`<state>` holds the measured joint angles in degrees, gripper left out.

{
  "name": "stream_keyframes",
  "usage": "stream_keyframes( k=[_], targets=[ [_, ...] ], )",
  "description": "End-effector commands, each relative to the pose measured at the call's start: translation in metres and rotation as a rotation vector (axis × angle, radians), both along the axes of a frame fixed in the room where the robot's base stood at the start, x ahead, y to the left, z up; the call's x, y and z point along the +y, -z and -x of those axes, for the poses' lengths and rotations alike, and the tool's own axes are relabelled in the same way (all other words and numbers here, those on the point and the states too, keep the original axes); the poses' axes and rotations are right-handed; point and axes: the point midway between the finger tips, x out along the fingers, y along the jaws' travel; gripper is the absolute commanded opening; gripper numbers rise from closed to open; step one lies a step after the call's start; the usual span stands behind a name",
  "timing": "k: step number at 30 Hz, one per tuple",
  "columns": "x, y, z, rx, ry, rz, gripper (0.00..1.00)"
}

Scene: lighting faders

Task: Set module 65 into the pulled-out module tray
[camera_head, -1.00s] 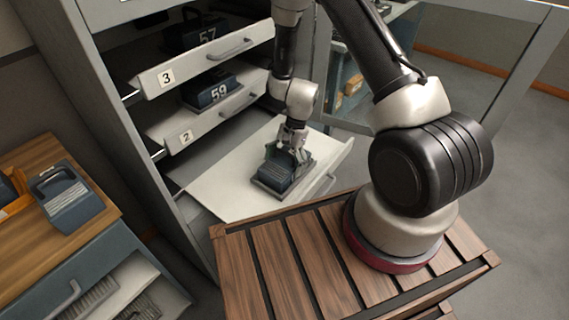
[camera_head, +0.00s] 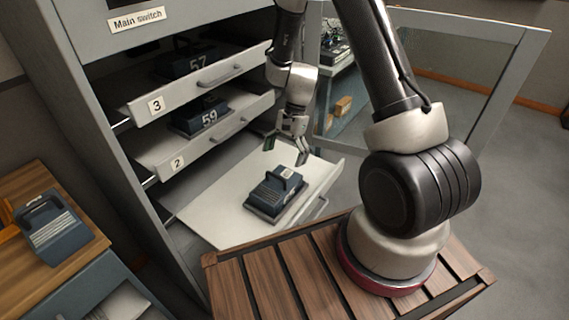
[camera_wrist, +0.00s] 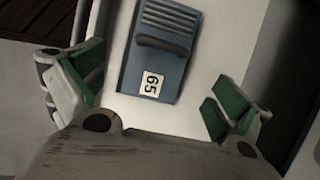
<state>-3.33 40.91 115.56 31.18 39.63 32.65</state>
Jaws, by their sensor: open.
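Module 65 (camera_head: 276,192) is a dark blue-grey block with a handle on top. It sits upright on the white pulled-out module tray (camera_head: 215,218), toward its front part. In the wrist view module 65 (camera_wrist: 160,50) shows its number label and ribbed top, with the pale tray surface around it. My gripper (camera_head: 285,155) is open and empty above the tray, behind and above the module, apart from it. In the wrist view the green-padded fingers of my gripper (camera_wrist: 155,100) are spread wide with nothing between them.
Above are drawer 2 (camera_head: 170,165) with module 59 (camera_head: 202,118) and drawer 3 (camera_head: 150,105) with module 57 (camera_head: 190,68). A glass cabinet door (camera_head: 440,75) stands open at the right. Another module (camera_head: 52,232) stands on the wooden bench top at the left.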

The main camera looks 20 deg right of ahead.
Motion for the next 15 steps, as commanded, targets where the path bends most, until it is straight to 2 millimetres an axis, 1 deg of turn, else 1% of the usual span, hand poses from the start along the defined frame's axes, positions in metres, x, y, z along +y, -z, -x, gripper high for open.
stream_keyframes(
  k=[5, 8, 11, 12, 14, 15],
  targets=[
    [-0.002, -0.010, -0.001, -0.007, -0.008, 0.000, 1.00],
    [-0.006, -0.033, -0.002, -0.046, -0.046, -0.002, 1.00],
    [-0.013, -0.081, 0.001, -0.123, -0.130, 0.000, 1.00],
    [-0.018, -0.104, 0.005, -0.162, -0.173, 0.003, 1.00],
    [-0.025, -0.139, 0.014, -0.220, -0.244, 0.012, 1.00],
    [-0.030, -0.161, 0.022, -0.259, -0.292, 0.021, 1.00]
  ],
)
